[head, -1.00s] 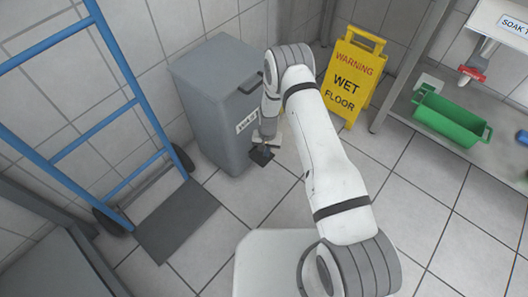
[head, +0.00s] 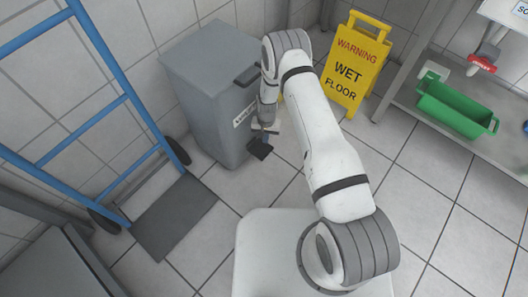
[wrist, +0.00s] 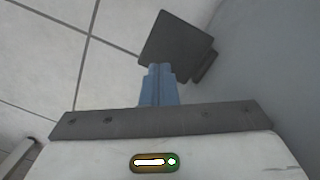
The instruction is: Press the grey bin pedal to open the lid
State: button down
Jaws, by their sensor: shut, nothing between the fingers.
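The grey bin (head: 205,85) stands against the tiled wall with a label on its front, and its lid looks closed. Its dark pedal (head: 259,149) sticks out low at the front. In the wrist view the pedal (wrist: 180,38) is a dark square plate just beyond my fingertips. My gripper (head: 265,128) points down at the pedal, partly hidden by my own arm. In the wrist view my gripper (wrist: 160,68) is shut and empty, its tips overlapping the pedal's near edge. I cannot tell whether they touch it.
A blue hand truck (head: 125,97) with a dark base plate stands left of the bin. A yellow wet-floor sign (head: 352,72) stands to the right. A shelf at far right holds a green tub (head: 455,110). The tiled floor between is clear.

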aim_at(265, 151)
jog(key=shift+s+f+b, duration=0.2)
jog(key=shift+f+b, duration=0.45)
jog(key=shift+f, duration=0.85)
jog(key=shift+s+f+b, duration=0.15)
jog(key=shift+f+b, duration=0.45)
jog(key=shift+f, duration=0.9)
